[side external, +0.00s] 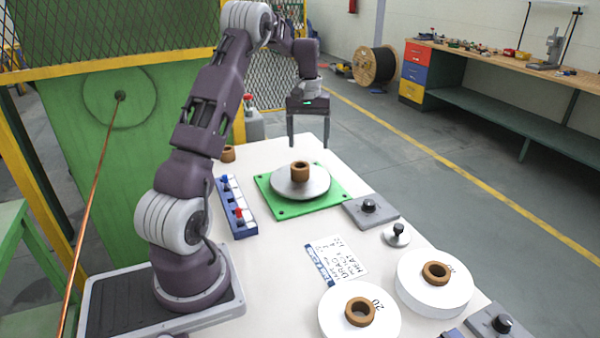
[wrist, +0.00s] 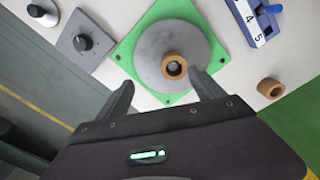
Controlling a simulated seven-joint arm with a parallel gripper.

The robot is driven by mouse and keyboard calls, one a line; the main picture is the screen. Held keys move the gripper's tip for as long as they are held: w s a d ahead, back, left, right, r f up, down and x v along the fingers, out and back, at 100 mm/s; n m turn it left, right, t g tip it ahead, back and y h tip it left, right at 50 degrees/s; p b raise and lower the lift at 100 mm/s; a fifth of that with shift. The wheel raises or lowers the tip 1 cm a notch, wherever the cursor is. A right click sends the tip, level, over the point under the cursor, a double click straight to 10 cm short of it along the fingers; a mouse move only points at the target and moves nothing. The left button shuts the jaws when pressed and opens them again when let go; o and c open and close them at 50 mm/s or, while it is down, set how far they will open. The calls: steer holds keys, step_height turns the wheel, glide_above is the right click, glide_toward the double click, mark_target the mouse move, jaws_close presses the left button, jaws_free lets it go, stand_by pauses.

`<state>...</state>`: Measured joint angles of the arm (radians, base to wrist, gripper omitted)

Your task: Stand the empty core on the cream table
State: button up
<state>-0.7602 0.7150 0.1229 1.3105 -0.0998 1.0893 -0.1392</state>
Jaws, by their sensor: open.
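A brown hollow core (side external: 301,174) stands upright on a round grey metal disc (side external: 318,189) on a green plate. It also shows in the wrist view (wrist: 174,78), between and just beyond my fingertips. Another brown core (side external: 228,156) stands on the cream table (side external: 274,152) near its back left edge; it shows at the right of the wrist view (wrist: 266,93). I cannot tell which is the task's empty core. My gripper (side external: 308,143) is open and empty, pointing down above the table's far end, behind and above the disc; its fingers also show in the wrist view (wrist: 160,78).
A blue switch box (side external: 234,208) stands left of the green plate (side external: 265,188). A grey knob box (side external: 371,211) and a small round knob (side external: 397,235) stand to its right. Two white spools (side external: 433,290) with brown cores and a printed card (side external: 336,261) are nearer the front.

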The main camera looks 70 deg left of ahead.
mark_target(300, 168)
steer(key=shift+n, duration=0.4)
steer(key=a+f, duration=0.1)
steer(key=f, duration=0.1)
steer(key=s+a+f, duration=0.1)
steer(key=a, duration=0.1)
steer(key=shift+a+f, duration=0.1)
steer(key=shift+f, duration=0.25)
step_height(300, 168, down, 7)
steer(key=shift+s+r, duration=0.15)
steer(key=shift+r, duration=0.05)
steer(key=c, duration=1.6)
step_height(300, 168, up, 10)
steer(key=s+d+f, duration=0.2)
steer(key=s+d, duration=0.4)
steer(key=d, duration=0.3)
steer(key=s+d+f, duration=0.2)
steer(key=s+d, duration=0.5)
steer(key=d, duration=0.2)
steer(key=f, duration=1)
steer(key=shift+s+d, duration=0.15)
steer(key=shift+d, duration=0.2)
